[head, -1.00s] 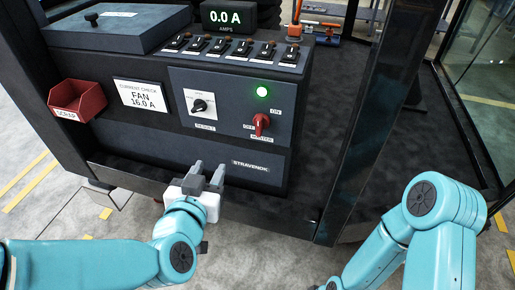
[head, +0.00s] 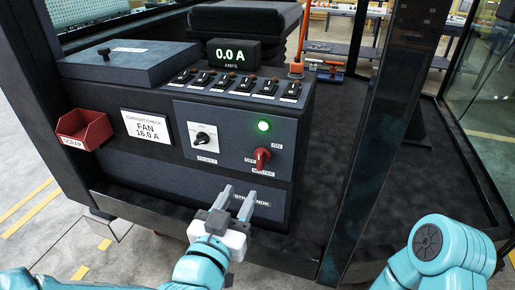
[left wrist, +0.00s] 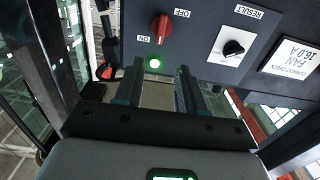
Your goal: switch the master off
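The red master switch (head: 262,158) is a rotary handle on the dark front panel, between the ON and OFF labels, with a lit green lamp (head: 264,126) above it. It also shows in the left wrist view (left wrist: 161,28), with the lamp (left wrist: 154,63) glowing beside it. My left gripper (head: 237,198) is open and empty, in front of and below the switch, apart from it. Its two fingers show in the left wrist view (left wrist: 157,85). Of my right arm only a teal joint (head: 440,245) shows at lower right; its gripper is out of view.
A black RESULT knob (head: 202,139) sits left of the switch. Several toggle switches (head: 235,85) and an amps display reading 0.0 A (head: 231,54) are above. A red scrap bin (head: 84,130) hangs at left. A dark post (head: 375,140) stands at right.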

